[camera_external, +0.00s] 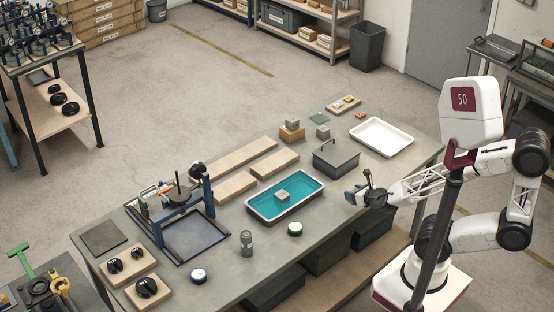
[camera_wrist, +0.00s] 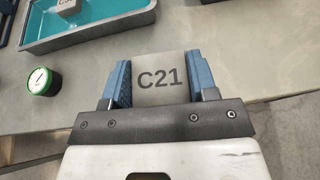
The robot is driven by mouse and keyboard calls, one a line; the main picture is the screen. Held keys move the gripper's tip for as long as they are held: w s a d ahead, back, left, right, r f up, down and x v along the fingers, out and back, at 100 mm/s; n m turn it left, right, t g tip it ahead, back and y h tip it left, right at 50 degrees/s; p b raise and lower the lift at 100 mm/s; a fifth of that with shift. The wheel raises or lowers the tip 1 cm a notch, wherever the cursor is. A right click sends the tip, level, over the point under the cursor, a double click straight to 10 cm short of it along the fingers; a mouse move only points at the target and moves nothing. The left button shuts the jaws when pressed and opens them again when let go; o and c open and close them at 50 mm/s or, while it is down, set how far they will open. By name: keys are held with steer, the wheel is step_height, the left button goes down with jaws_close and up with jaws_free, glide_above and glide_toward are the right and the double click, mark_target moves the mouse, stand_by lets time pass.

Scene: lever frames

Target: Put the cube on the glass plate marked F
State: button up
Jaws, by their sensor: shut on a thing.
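My gripper (camera_wrist: 162,82) is shut on a grey cube (camera_wrist: 160,78) marked C21, held between its two blue fingers. In the external view my gripper (camera_external: 353,196) is over the front edge of the table, to the right of the teal tray; the held cube is hard to make out there. A small greenish flat square (camera_external: 319,118) lies at the back of the table and may be the glass plate; no letter F is readable on it. My gripper is well apart from it.
The teal-filled tray (camera_external: 251,210) holds another grey cube (camera_external: 282,195). Grey cubes also sit on a wooden block (camera_external: 291,134) and near it (camera_external: 323,132).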

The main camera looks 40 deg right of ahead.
steer(key=w+d+r+m+h, duration=0.15)
steer(key=w+r, duration=0.25)
steer(key=w, duration=0.5)
steer(key=w+d+r+m+h, duration=0.1)
steer(key=w+d+r, duration=0.25)
steer(key=w, duration=0.45)
steer(key=m+g+h, duration=0.4)
steer(key=m+h, duration=0.2)
glide_above(320, 117)
steer(key=f, duration=0.3)
steer(key=shift+s+a, duration=0.1)
steer(key=shift+a, duration=0.15)
steer(key=shift+f, duration=3.05)
steer(key=shift+f, duration=0.1)
steer(key=shift+f, duration=1.8)
steer(key=shift+f, duration=0.1)
